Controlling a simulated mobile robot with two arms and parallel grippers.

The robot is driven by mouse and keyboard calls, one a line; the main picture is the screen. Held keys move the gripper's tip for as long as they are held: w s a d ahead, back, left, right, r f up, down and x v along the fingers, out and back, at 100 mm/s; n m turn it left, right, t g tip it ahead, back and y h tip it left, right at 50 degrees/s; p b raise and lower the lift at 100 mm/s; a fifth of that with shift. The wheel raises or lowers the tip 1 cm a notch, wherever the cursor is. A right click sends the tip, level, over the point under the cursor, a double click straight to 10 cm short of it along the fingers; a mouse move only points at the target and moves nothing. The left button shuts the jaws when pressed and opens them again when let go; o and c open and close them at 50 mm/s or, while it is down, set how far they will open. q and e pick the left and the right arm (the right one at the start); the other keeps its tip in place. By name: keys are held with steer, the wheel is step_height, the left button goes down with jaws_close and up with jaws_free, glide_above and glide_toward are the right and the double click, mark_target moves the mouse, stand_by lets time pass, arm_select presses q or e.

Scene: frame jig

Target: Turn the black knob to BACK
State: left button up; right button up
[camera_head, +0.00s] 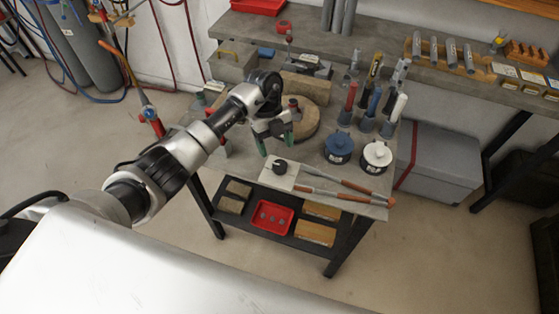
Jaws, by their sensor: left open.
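The black knob (280,166) sits on a pale plate (281,178) at the front edge of the small workbench (322,171). Its pointer and any lettering, including BACK, are too small to read. My left gripper (275,145) has green fingertips and hangs just behind and above the knob. Its fingers are apart with nothing visible between them, and it does not appear to touch the knob. My right gripper is not in view.
Two long-handled tools (345,190) lie right of the plate. A blue pot (338,148) and a white pot (376,156) stand behind them. A round wooden disc (308,122) lies behind the gripper. A red tray (270,216) is on the shelf below.

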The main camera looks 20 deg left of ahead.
mark_target(280, 164)
arm_select(q)
steer(key=x, duration=0.6)
steer(key=shift+s+d+f+p, duration=0.1)
steer(key=shift+s+f+p, duration=0.05)
steer(key=shift+p, duration=0.25)
steer(key=shift+c, duration=0.2)
steer(key=c, duration=0.9)
steer(key=shift+o, duration=0.2)
